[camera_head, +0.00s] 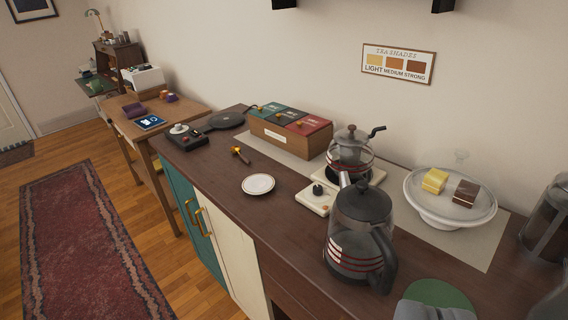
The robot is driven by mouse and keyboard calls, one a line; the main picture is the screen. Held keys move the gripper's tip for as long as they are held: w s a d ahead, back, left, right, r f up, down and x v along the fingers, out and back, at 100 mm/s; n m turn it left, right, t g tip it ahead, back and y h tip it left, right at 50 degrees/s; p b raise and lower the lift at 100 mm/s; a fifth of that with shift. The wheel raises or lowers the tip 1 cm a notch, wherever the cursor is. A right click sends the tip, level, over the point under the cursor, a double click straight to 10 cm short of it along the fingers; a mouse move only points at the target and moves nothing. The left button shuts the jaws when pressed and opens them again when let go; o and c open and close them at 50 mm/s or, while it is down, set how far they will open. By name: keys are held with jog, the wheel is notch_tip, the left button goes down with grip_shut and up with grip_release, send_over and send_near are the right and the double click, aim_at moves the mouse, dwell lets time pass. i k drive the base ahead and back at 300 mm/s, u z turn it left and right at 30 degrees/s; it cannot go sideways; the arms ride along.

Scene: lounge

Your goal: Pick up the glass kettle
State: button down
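A glass kettle (345,251) with a dark lid, a dark handle and a grey spout stands upright on the dark wooden counter, right of the middle and near the front edge. Red lines ring its glass body. Its handle is toward the lower right and its spout points up and back. A second, similar glass pot (349,157) with a dark lid and a side handle stands behind it on a pale base.
A pale switch box (317,199) sits left of the kettle; a green disc (440,292) lies to its right, partly hidden by a grey shape. A white cake stand (445,213) holds two cake pieces. A small plate (258,185) and three-colour box (285,139) stand left.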

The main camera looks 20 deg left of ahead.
aim_at(356, 252)
jog(key=u, duration=0.75)
jog(key=k, duration=0.75)
jog(key=z, duration=0.6)
jog(key=i, duration=1)
jog(key=u, duration=0.05)
